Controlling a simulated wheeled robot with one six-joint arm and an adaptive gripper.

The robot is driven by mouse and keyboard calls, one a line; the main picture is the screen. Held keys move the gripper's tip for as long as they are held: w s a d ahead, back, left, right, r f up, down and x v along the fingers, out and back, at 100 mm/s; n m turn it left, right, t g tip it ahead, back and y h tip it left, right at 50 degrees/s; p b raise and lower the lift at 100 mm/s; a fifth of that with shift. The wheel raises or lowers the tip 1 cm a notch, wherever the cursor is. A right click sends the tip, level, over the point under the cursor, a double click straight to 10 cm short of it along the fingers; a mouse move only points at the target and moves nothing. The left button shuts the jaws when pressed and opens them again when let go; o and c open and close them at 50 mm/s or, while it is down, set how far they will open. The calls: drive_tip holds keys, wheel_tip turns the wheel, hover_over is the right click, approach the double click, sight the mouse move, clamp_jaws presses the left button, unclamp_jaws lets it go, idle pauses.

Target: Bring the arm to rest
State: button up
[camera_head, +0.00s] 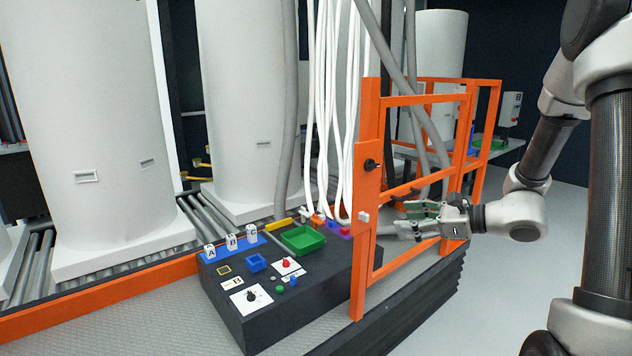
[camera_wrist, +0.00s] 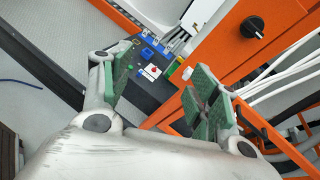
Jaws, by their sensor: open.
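My gripper (camera_head: 418,219) is in front of the orange gate frame (camera_head: 366,200) at the right in the head view. Its fingers point left. In the wrist view my gripper (camera_wrist: 160,92) is open, with green pads on both fingers and nothing between them. The orange frame's panel with a black knob (camera_wrist: 252,27) lies beyond the right finger. My arm (camera_head: 525,205) reaches in from the right side of the head view, bent at the elbow. I cannot tell whether the fingers touch the frame.
White cables hang behind. Large white tanks (camera_head: 90,120) stand on rollers. Floor at the right is clear.

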drive_tip(key=s+d+n+g+h, duration=0.35)
drive_tip(key=s+n, duration=0.35)
drive_tip(key=s, duration=0.4)
drive_tip(key=s+d+n+g+h, duration=0.25)
drive_tip(key=s+n+g, duration=0.25)
drive_tip(key=s+n, duration=0.4)
drive_tip(key=s+d+r+n+t+h, duration=0.4)
drive_tip(key=s+r+n+h, duration=0.1)
drive_tip(key=r, duration=0.5)
drive_tip(key=shift+s+d+n+h, duration=0.35)
drive_tip(key=shift+s+n, duration=0.15)
drive_tip(key=shift+n, duration=0.3)
